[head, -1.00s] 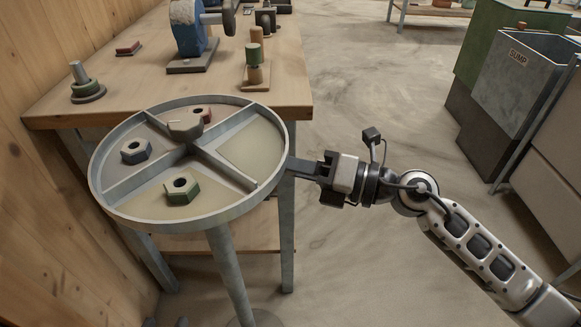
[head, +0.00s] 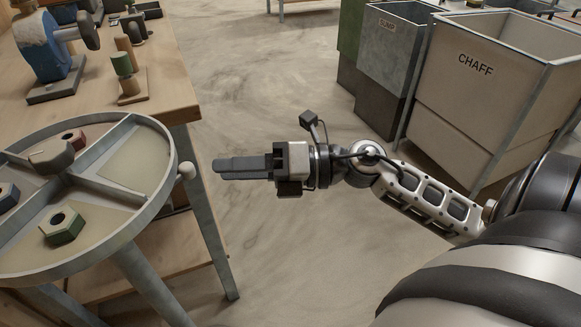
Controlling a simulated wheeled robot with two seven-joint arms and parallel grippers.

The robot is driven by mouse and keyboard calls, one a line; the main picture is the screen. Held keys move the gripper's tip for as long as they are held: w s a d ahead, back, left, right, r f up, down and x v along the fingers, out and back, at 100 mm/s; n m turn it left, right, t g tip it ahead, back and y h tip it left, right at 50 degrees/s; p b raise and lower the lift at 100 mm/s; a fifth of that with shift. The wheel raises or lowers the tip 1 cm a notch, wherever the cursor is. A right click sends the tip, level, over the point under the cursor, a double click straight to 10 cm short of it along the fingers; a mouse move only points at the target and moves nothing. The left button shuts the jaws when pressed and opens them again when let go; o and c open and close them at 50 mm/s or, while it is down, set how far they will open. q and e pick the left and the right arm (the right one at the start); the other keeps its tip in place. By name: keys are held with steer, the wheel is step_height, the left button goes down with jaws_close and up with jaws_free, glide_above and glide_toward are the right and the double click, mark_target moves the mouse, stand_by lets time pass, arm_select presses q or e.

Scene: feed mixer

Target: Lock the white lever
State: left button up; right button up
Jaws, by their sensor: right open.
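A small white ball-ended lever (head: 187,171) sticks out at the right rim of the round divided tray (head: 148,210); only its rounded end shows clearly. My right gripper (head: 215,165) is just to the right of it, with its fingers pointing left towards it. A gap of floor shows between the fingertips and the white end. The gripper is open and empty, seen from the side, so its fingers overlap in the picture. My left gripper is out of view.
The tray holds a green hex nut (head: 62,226), a blue one (head: 7,196) and a red one (head: 73,137). A wooden bench (head: 172,98) stands behind. A CHAFF bin (head: 480,100) and a grey bin (head: 388,60) stand right. Floor between is clear.

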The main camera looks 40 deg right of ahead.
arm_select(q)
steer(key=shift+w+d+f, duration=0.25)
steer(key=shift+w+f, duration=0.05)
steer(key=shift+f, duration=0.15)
arm_select(e)
steer(key=v, duration=0.8)
steer(key=shift+s+d, duration=0.15)
steer(key=shift+s, duration=0.05)
